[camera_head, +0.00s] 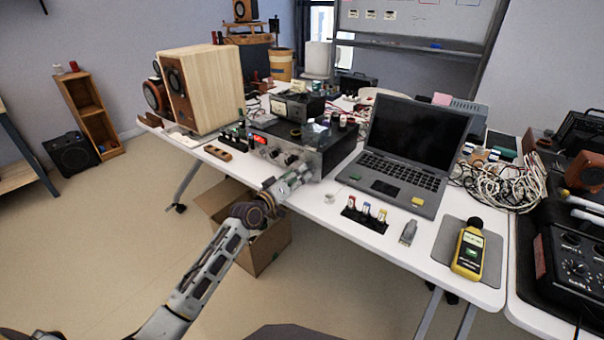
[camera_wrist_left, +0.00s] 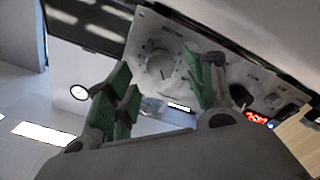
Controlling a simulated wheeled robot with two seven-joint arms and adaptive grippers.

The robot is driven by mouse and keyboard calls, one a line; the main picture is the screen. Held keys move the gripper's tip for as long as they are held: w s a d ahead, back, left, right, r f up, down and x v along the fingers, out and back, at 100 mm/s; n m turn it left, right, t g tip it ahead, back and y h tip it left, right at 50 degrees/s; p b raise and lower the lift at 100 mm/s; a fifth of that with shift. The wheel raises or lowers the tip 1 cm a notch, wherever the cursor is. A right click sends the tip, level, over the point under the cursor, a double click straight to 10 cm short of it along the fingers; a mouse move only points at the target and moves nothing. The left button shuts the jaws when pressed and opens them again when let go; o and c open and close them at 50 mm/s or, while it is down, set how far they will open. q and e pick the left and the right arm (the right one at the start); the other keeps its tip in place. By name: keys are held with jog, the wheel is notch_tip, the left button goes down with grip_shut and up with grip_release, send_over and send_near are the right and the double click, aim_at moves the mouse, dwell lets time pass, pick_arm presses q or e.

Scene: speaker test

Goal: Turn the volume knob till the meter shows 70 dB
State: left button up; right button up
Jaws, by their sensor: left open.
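The amplifier (camera_head: 318,160) stands at the table's front edge in the head view, with a red lit display on its front panel. In the left wrist view its pale panel shows a large round volume knob (camera_wrist_left: 157,65) with a dial scale around it. My left gripper (camera_head: 297,180) is open in front of this panel. In the left wrist view its green-padded fingers (camera_wrist_left: 165,88) are spread, with the knob showing between and beyond them. I cannot tell whether they touch it. The yellow sound meter (camera_head: 469,250) lies on a grey mat at right; its reading is too small to read.
A wooden speaker (camera_head: 204,88) stands left of the amplifier on the white table (camera_head: 350,222). An open laptop (camera_head: 412,150) is to the right, with tangled cables (camera_head: 500,183) beyond. A cardboard box (camera_head: 268,246) sits on the floor below my left arm.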

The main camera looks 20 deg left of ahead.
pick_arm(q)
jog(key=shift+x, duration=1.55)
pick_arm(e)
jog(key=shift+w+a+r, duration=0.1)
jog(key=shift+w+r, duration=0.1)
jog(key=shift+r, duration=0.4)
jog(key=shift+s+f, duration=0.1)
pick_arm(q)
jog(key=c, duration=1)
jog(key=shift+m, duration=1)
pick_arm(e)
jog(key=shift+s+f, duration=0.25)
jog(key=shift+f, duration=0.5)
